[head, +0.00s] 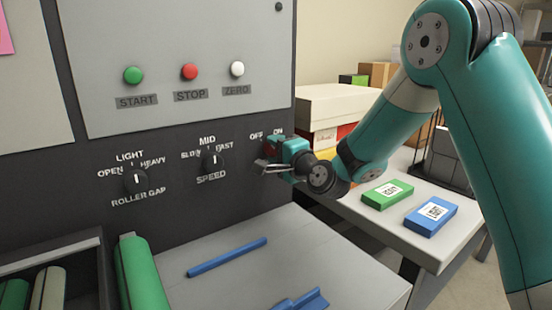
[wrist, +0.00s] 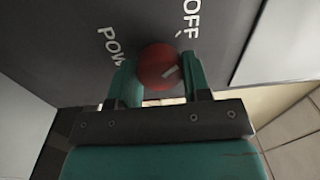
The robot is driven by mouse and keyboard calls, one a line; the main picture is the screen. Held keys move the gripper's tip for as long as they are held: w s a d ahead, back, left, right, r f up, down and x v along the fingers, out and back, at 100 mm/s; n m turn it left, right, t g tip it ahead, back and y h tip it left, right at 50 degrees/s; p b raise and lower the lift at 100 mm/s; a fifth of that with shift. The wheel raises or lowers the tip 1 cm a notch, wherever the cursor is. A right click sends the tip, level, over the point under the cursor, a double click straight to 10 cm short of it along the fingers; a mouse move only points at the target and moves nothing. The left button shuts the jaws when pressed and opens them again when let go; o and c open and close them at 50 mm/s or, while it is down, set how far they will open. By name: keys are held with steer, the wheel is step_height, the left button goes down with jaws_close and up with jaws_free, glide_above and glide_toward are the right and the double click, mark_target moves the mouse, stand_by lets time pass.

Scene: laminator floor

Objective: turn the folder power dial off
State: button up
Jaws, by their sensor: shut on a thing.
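The red power dial (wrist: 157,62) sits on the dark panel between my two fingertips in the wrist view. Its short white mark lies on the lower right part of its face there, not pointing straight at the printed OFF label (wrist: 190,15). My gripper (wrist: 161,78) is shut on the dial, one finger on each side. In the head view my gripper (head: 272,158) is at the panel just below the OFF and ON labels. It hides most of the dial (head: 268,147) there. The ON label is not visible in the wrist view.
Left of the dial are the speed knob (head: 212,160) and roller gap knob (head: 135,183). Start (head: 133,75), stop (head: 190,71) and zero (head: 237,69) buttons are above. A table with green (head: 387,195) and blue boxes (head: 431,216) stands right, below my arm.

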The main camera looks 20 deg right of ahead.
steer(key=shift+n+b, duration=0.35)
steer(key=shift+n, duration=0.15)
steer(key=o, duration=0.9)
steer(key=shift+o, duration=0.2)
steer(key=shift+s, duration=0.1)
steer(key=b+v, duration=1.1)
steer(key=v, duration=0.6)
steer(key=shift+s+f, duration=0.1)
steer(key=shift+f, duration=0.05)
